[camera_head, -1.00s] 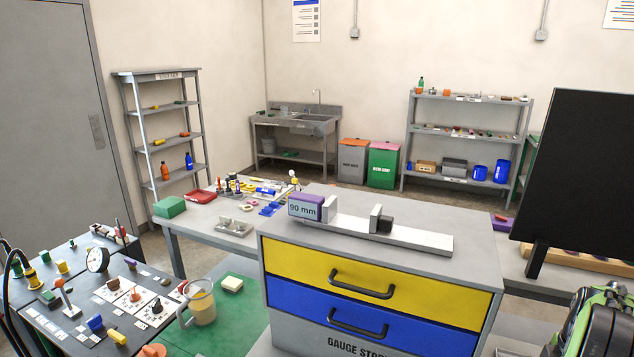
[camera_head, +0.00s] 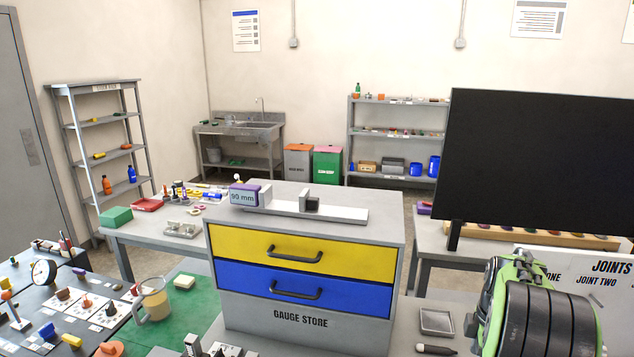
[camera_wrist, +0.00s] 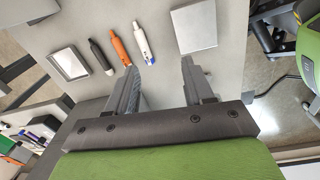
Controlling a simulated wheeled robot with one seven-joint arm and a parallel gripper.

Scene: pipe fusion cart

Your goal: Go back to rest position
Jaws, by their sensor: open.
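My gripper (camera_wrist: 163,88) shows in the wrist view, its two fingers apart with nothing between them. It is above a light grey surface. A white-and-blue pen-like tool (camera_wrist: 141,43), an orange one (camera_wrist: 121,47) and a dark one (camera_wrist: 101,55) lie beyond the fingertips, apart from them. The gripper does not show in the head view. A green and black part of my own arm (camera_head: 520,310) stands at the lower right there.
The gauge store cabinet (camera_head: 300,317) stands in the middle, both drawers shut, with a 90 mm gauge (camera_head: 244,197) on top. A black screen (camera_head: 540,160) stands at right. A metal tray (camera_head: 436,321) lies by the cabinet. A jug (camera_head: 154,298) stands on the green mat (camera_head: 190,318).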

